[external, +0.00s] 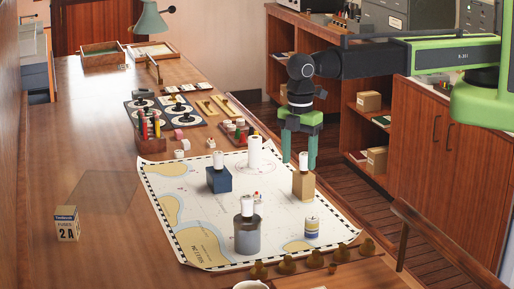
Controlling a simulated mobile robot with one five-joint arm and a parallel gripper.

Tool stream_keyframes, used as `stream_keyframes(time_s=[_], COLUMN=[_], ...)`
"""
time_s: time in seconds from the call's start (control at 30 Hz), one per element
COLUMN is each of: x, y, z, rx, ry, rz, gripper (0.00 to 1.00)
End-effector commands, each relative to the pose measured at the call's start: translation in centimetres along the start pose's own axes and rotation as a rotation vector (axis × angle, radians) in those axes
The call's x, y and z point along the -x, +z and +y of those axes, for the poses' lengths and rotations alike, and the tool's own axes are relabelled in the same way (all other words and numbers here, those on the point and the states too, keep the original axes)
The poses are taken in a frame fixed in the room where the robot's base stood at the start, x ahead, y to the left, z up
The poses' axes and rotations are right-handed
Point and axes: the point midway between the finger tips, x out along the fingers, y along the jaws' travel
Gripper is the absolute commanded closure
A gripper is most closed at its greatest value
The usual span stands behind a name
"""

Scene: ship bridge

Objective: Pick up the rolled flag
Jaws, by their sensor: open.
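I cannot tell for sure which thing is the rolled flag. Several upright rolls in red, green and yellow stand in a wooden rack (150,144) at the left of the table. White roll-like cylinders also stand on the chart: a tall one (255,152), one on a blue block (218,181), and one on a tan block (303,186). My gripper (299,163) points down with its teal fingers apart. It appears empty, over the right side of the chart. The white cylinder (303,161) on the tan block shows between the fingertips; its depth relative to them is unclear.
The chart (195,244) has curled edges. On it stand a grey canister (247,236) and a small blue-and-white tin (312,228). A fuse box (67,224) stands at the left. Several brass knobs (287,264) line the front. The left of the table is mostly clear.

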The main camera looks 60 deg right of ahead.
Motion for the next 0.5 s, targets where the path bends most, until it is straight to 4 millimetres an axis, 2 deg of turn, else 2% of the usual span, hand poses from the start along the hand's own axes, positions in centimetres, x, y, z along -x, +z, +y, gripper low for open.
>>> stream_keyframes(time_s=[0.03,0.13,0.2,0.37,0.5], x=[1.6,2.1,2.1,1.4,-0.5], y=[-1.4,-2.8,-3.2,-3.2,-3.2], z=[-2.9,-6.2,-7.1,-7.2,-7.1], rx=[0.045,0.095,0.108,0.109,0.108], ry=[0.001,0.001,0.001,0.0,0.0], rz=[0.0,0.0,0.0,0.0,0.0], gripper=[0.4,0.4,0.4,0.4,0.4])
